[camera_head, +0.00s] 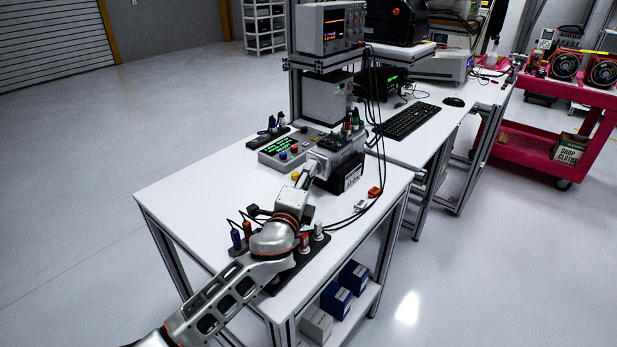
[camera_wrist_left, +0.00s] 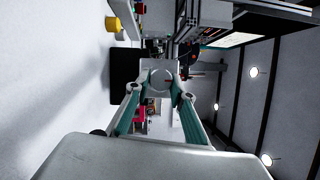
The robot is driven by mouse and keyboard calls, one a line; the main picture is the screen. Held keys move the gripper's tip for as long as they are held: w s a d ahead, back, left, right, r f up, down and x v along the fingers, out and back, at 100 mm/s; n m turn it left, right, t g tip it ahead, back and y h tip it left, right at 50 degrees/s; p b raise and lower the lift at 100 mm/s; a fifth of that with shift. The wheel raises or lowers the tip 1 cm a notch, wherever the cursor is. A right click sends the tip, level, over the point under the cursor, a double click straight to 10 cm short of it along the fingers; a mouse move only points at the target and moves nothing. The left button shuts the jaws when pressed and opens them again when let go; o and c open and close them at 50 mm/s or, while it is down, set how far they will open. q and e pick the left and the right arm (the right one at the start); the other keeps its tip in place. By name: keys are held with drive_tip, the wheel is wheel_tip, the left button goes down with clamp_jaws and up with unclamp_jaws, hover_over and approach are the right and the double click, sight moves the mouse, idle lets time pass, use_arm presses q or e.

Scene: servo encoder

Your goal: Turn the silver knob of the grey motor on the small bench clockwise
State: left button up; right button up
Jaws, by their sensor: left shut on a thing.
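The grey motor (camera_head: 325,157) sits at the right side of the small bench (camera_head: 185,187), by a black block with a white label (camera_head: 352,177). My left arm reaches across the bench from the lower left, and my left gripper (camera_head: 308,172) is at the motor's near face. In the left wrist view the round silver knob (camera_wrist_left: 160,79) lies between the fingertips of my left gripper (camera_wrist_left: 161,88), which is shut on it. A small red mark shows on the knob's face. In the head view the gripper hides the knob. My right gripper is not in view.
A dark strip with coloured plugs (camera_head: 290,262) lies under my left arm. Cables and a red connector (camera_head: 375,192) lie to the right. The bench's left part is clear.

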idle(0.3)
use_arm(q)
drive_tip(key=o, duration=1.1)
drive_tip(key=shift+r, duration=0.1)
wheel_tip(320, 180, up, 10)
